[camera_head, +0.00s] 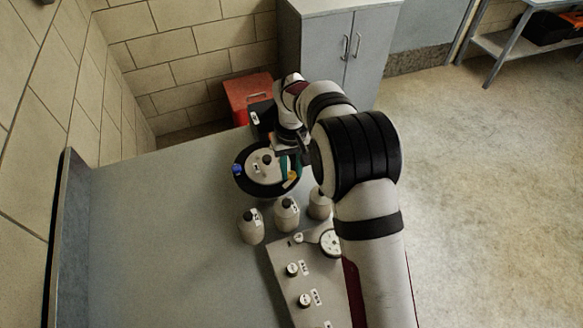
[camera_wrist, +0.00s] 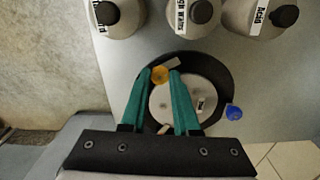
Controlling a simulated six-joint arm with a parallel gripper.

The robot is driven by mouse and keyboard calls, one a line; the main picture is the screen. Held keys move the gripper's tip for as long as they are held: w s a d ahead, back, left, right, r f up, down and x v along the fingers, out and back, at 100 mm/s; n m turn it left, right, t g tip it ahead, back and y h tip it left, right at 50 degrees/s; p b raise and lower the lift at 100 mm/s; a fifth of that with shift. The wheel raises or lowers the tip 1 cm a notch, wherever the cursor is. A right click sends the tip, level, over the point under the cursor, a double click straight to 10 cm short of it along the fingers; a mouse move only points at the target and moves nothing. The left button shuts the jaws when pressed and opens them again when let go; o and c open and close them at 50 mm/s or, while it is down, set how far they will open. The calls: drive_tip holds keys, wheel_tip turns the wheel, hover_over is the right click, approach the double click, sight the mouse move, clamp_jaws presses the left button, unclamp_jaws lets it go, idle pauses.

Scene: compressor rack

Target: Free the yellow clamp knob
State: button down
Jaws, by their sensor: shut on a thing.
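The yellow clamp knob (camera_wrist: 159,75) sits at the edge of a round black-rimmed vessel (camera_wrist: 226,83) with a pale lid (camera_wrist: 205,92). It also shows in the head view (camera_head: 291,177), partly hidden by my gripper. My gripper (camera_wrist: 160,73) has its teal fingertips on either side of the yellow knob and is shut on it. A blue knob (camera_wrist: 233,112) sits at another place on the rim; in the head view it is on the left side (camera_head: 238,169). A dark knob (camera_head: 266,160) stands on the lid.
Several pale bottles with dark caps (camera_head: 251,228) stand close to the vessel. A control panel with dials (camera_head: 285,256) lies nearer the camera. A red bin (camera_head: 248,92) and a grey cabinet (camera_head: 325,45) are behind. The grey bench (camera_head: 150,225) is clear on the left.

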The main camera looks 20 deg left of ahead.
sight(292, 174)
drive_tip(key=shift+n, duration=0.3)
idle(0.4)
drive_tip(key=c, duration=0.6)
unclamp_jaws()
drive_tip(key=shift+c, duration=0.2)
wheel_tip(292, 174, up, 16)
drive_tip(key=shift+f, duration=0.1)
